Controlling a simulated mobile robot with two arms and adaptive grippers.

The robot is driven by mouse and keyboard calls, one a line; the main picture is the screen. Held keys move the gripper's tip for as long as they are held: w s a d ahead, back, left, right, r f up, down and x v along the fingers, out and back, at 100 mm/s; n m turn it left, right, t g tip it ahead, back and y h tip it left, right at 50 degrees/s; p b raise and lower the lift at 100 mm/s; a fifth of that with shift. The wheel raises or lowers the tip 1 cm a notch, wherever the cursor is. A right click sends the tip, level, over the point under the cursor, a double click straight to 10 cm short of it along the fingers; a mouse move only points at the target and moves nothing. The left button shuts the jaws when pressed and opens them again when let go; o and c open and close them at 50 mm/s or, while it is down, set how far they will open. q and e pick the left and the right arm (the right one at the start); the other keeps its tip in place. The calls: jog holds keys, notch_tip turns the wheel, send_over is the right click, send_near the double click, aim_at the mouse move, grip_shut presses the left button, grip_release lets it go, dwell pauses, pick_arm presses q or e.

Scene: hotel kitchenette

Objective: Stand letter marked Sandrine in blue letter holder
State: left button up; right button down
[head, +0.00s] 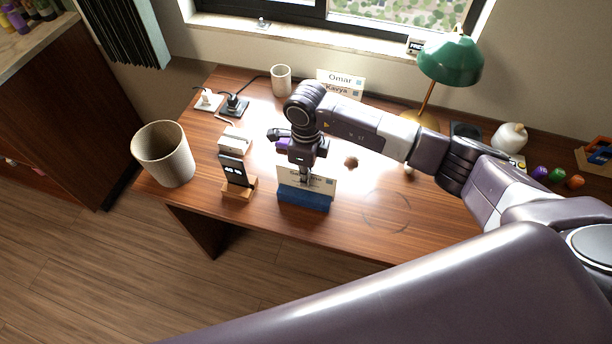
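The blue letter holder (303,203) stands near the front edge of the desk. A white letter (322,184) stands upright at it, its lower edge hidden by the blue front. The writing on this letter is partly covered by my gripper and too small to read surely. My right gripper (303,176) points down at the middle of the letter's top part. Its fingertips are small and dark, so I cannot tell whether they grip the letter or are just apart from it. My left gripper is not in view.
White cards reading Omar (340,78) and Kavya (337,90) stand at the back. A phone on a wooden stand (238,184) is left of the holder. A beige bin (163,155), a cup (281,79) and a green lamp (451,60) are around.

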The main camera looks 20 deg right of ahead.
dwell(0.4)
jog(key=c, duration=2.1)
grip_release()
jog(key=shift+r, duration=0.1)
notch_tip(320, 180, up, 12)
jog(key=shift+f, duration=0.1)
